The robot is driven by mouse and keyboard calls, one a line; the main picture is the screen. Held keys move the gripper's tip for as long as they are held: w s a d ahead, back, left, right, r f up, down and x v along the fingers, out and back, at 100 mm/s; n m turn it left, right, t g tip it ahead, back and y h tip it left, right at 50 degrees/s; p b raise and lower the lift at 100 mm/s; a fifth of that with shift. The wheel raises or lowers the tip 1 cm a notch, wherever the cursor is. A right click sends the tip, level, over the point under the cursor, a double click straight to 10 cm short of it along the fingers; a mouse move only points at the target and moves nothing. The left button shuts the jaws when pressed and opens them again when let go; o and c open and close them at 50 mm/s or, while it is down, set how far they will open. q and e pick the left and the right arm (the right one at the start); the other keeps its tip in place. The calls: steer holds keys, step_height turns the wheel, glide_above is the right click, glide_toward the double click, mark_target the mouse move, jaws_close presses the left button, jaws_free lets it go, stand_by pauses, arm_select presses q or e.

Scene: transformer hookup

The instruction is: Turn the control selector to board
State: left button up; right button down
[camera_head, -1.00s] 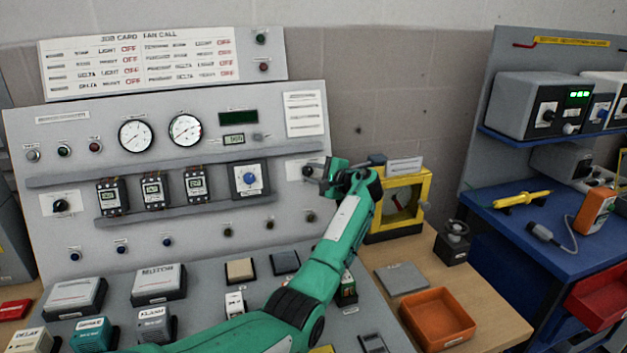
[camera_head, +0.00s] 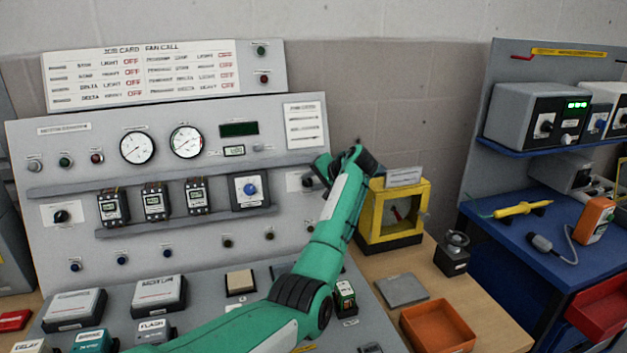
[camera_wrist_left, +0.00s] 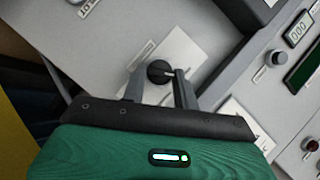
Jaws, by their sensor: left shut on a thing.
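The black selector knob (camera_wrist_left: 159,71) sits on a white label plate on the grey panel. In the left wrist view my left gripper (camera_wrist_left: 160,84) has one finger on each side of the knob and is shut on it. In the head view the label plate (camera_head: 294,182) shows at the panel's right end, and my left gripper (camera_head: 313,178) is at it. My green wrist hides much of the knob there, and the pointer's setting cannot be read. My right gripper is not in view.
A blue-knobbed dial (camera_head: 250,189) and several small meters stand left of the selector. A yellow-framed box (camera_head: 394,211) stands close to the right of my arm. An orange tray (camera_head: 437,327) lies on the wooden bench. Another black knob (camera_head: 61,216) is at the panel's far left.

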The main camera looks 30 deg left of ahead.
arm_select(q)
steer(key=shift+n+h, duration=0.3)
steer(key=shift+n, duration=0.2)
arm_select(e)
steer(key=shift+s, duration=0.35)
arm_select(q)
steer(key=o, duration=1)
steer(key=shift+c, duration=0.2)
steer(key=b+v, duration=0.1)
steer(key=v, duration=1.2)
steer(key=shift+r, duration=0.35)
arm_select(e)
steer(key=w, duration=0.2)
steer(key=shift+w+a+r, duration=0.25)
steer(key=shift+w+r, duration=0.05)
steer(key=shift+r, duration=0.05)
arm_select(q)
steer(key=shift+s+d, duration=0.15)
steer(key=shift+d, duration=0.05)
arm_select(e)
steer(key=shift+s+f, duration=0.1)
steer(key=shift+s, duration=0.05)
